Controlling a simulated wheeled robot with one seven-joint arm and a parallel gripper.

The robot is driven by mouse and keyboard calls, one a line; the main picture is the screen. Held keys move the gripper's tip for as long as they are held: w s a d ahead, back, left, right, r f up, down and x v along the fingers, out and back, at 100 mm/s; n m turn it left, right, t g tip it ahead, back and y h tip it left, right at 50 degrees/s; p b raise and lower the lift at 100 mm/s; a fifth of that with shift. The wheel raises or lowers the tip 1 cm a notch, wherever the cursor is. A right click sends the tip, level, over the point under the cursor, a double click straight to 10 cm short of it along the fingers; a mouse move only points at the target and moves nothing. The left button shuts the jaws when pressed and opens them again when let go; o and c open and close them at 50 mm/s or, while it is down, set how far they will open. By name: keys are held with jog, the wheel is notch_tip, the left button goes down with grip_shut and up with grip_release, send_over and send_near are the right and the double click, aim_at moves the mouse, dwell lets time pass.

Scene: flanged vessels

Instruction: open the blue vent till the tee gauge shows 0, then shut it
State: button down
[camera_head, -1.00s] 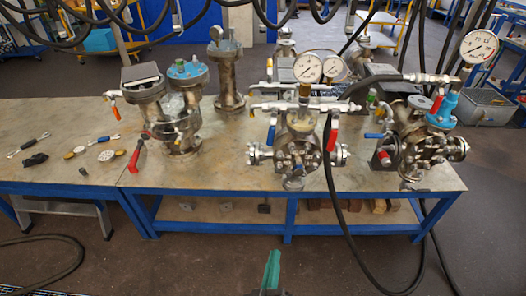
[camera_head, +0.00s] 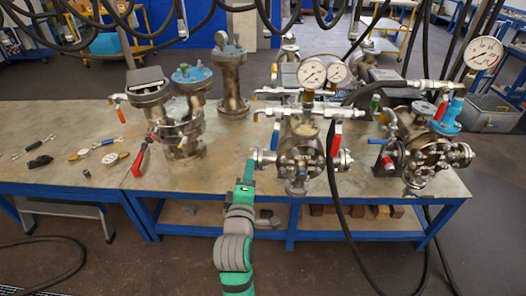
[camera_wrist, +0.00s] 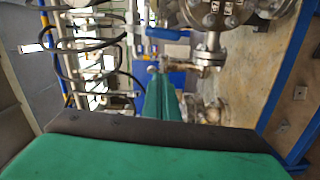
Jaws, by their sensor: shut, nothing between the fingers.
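My gripper (camera_head: 248,168) is shut and empty, its green fingers pointing up at the left side of the middle flanged vessel (camera_head: 300,150). In the wrist view its closed fingers (camera_wrist: 160,85) reach toward a flanged side port, with a blue lever (camera_wrist: 167,33) above them. In the head view, a blue handle (camera_head: 276,133) hangs at the middle vessel's left and another blue lever (camera_head: 381,141) is by the right vessel. Two round gauges (camera_head: 312,72) stand above the middle vessel and one gauge (camera_head: 483,54) above the right vessel; their readings are too small to tell. I cannot tell which is the tee gauge.
A red lever (camera_head: 337,138) is on the middle vessel's right. The right vessel (camera_head: 430,152) and a left vessel (camera_head: 182,125) flank it. A black hose (camera_head: 333,205) hangs over the blue-edged table front. Loose tools lie at the left; table space between the left and middle vessels is clear.

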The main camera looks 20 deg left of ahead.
aim_at(276, 134)
jog(key=w, duration=1.1)
jog(key=shift+w+d+f, duration=0.15)
jog(key=shift+w+f, duration=0.1)
jog(key=shift+w, duration=0.05)
